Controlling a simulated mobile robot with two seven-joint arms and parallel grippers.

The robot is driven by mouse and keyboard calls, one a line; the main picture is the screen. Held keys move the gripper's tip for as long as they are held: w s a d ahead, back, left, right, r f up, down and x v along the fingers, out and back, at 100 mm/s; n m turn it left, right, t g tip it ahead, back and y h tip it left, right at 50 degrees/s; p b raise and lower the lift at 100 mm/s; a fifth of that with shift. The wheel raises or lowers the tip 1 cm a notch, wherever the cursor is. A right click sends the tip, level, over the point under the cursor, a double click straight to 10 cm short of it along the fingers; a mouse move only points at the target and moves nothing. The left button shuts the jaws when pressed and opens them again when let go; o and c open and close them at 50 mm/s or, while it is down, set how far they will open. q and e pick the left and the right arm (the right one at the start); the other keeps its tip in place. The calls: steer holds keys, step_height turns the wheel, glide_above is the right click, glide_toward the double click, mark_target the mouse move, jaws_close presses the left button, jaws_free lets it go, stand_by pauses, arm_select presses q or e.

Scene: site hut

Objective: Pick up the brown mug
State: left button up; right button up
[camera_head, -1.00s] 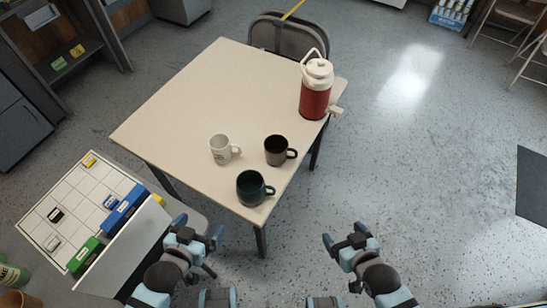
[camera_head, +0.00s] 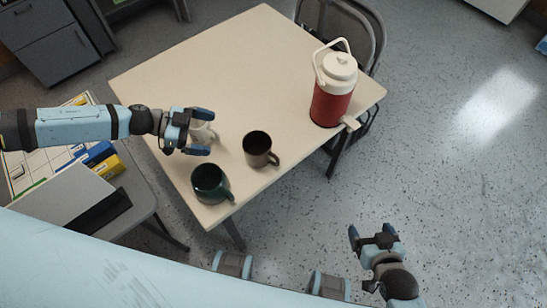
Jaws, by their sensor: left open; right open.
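The brown mug (camera_head: 257,150) stands upright on the cream table (camera_head: 240,60), its handle toward the lower right. A dark green mug (camera_head: 208,183) stands to its lower left. A white mug (camera_head: 203,131) is to its left, partly hidden behind my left gripper. My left gripper (camera_head: 208,132) is open over the white mug, to the left of the brown mug; I cannot tell whether it touches the white mug. My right gripper (camera_head: 372,236) is open and empty, off the table at the lower right, over the floor.
A red and white drink jug (camera_head: 331,100) stands near the table's right corner, its spout past the edge. A grey chair (camera_head: 345,35) is behind it. A side table with a whiteboard and boxes (camera_head: 104,163) is at left. The table's far part is clear.

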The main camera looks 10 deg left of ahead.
mark_target(252, 142)
arm_select(q)
steer(key=x, duration=0.9)
steer(key=f+x, duration=0.1)
steer(key=x, duration=0.3)
steer(key=shift+w+a, duration=0.1)
steer(key=shift+w, duration=0.15)
steer(key=shift+c, duration=0.2)
steer(key=c, duration=1.2)
steer(key=shift+o, duration=0.2)
